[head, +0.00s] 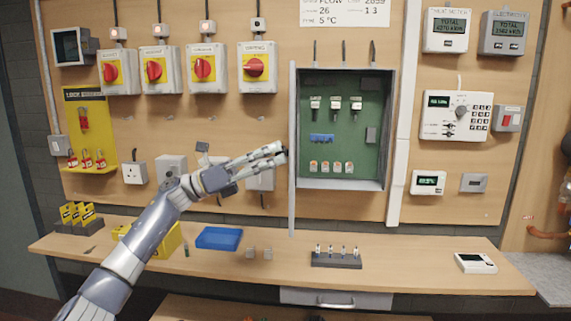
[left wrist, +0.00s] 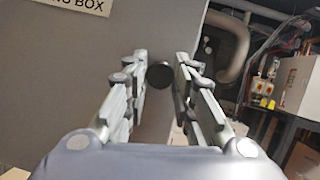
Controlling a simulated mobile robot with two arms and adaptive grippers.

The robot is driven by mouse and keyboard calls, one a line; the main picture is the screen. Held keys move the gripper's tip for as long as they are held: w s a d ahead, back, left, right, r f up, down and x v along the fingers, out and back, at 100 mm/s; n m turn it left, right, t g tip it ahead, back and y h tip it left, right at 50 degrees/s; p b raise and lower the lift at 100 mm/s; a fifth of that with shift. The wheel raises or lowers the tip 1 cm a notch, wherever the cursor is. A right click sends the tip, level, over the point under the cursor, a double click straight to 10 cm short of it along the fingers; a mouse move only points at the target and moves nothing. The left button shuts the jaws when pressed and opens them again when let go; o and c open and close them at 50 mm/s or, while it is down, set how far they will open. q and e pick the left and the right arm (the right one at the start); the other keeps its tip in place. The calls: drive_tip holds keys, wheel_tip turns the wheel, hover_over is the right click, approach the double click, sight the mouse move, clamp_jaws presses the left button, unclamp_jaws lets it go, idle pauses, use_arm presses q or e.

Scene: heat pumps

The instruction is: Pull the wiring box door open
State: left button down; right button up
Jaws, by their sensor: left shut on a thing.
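The wiring box (head: 388,130) on the wooden wall board is open, with its green back panel and parts showing. Its grey door (head: 292,210) stands out from the box's left side, seen nearly edge-on in the head view. In the left wrist view the door's grey face (left wrist: 60,80) fills the left, with a label ending in "BOX". My left gripper (head: 278,153) reaches from the left to the door. In the left wrist view my left gripper (left wrist: 160,85) is shut on the round black door knob (left wrist: 160,75). My right gripper is not in view.
Red-and-yellow rotary switches (head: 204,68) hang left of the box. A white trunking strip (head: 403,130) runs down its right side. Below, the wooden shelf (head: 420,260) holds a blue tray (head: 219,238) and a dark rack (head: 336,260). The shelf's right part is mostly free.

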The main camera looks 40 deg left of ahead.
use_arm(q)
drive_tip(key=shift+s+a+r+m+g+h, duration=0.1)
drive_tip(key=shift+s+a+m+g+h, duration=0.25)
drive_tip(key=shift+a, duration=0.25)
drive_tip(key=shift+s+a+m+g+h, duration=0.1)
drive_tip(key=shift+a+m+g+h, duration=0.15)
drive_tip(key=shift+a+g, duration=0.25)
drive_tip(key=shift+s+a+r+m+g+h, duration=0.1)
drive_tip(key=shift+s+a+m+g+h, duration=0.2)
drive_tip(key=shift+a, duration=0.35)
drive_tip(key=c, duration=1.3)
unclamp_jaws()
drive_tip(key=shift+w+f, duration=0.1)
drive_tip(key=shift+v, duration=6)
